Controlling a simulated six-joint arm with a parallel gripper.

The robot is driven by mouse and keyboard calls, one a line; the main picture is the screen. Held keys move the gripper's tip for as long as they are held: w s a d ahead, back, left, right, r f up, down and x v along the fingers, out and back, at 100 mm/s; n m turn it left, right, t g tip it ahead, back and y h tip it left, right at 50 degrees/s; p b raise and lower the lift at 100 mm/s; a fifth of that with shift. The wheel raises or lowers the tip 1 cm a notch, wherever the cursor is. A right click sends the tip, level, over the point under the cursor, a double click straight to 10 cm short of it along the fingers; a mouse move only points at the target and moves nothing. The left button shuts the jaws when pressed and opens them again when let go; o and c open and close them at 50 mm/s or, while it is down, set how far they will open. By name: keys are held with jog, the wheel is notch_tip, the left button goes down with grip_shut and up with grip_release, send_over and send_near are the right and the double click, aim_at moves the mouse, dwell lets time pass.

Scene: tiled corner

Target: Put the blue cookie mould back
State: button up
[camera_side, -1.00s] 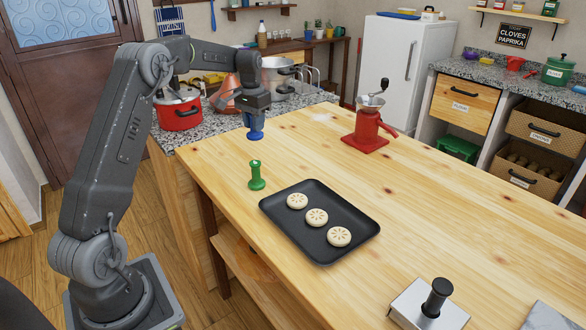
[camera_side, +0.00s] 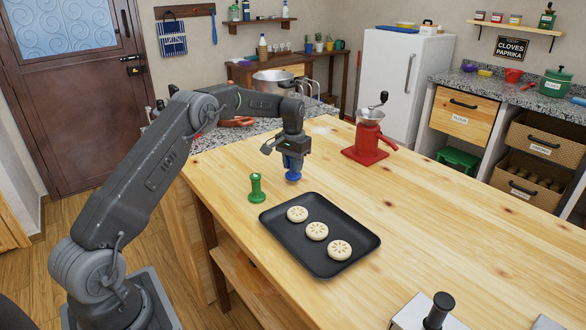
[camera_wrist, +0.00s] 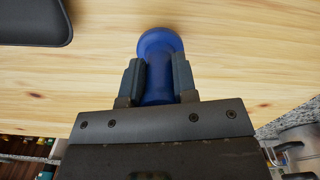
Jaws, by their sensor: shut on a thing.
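My gripper (camera_side: 292,157) is shut on the blue cookie mould (camera_side: 293,175), which is upright with its wider base down. The mould is at or just above the wooden table, behind the tray; I cannot tell if it touches the wood. In the wrist view the blue mould (camera_wrist: 158,60) sits between the two fingers. A green mould (camera_side: 256,188) stands upright on the table to the left. A dark baking tray (camera_side: 282,242) holds three pale cookies (camera_side: 316,231), each with a pressed pattern.
A red grinder (camera_side: 369,145) stands on the table to the right of my gripper. A metal block with a black knob (camera_side: 436,310) is at the front right. The wood between the tray and the grinder is clear.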

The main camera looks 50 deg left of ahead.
jog(key=shift+f, duration=0.75)
jog(key=o, duration=0.8)
jog(key=shift+f, duration=0.15)
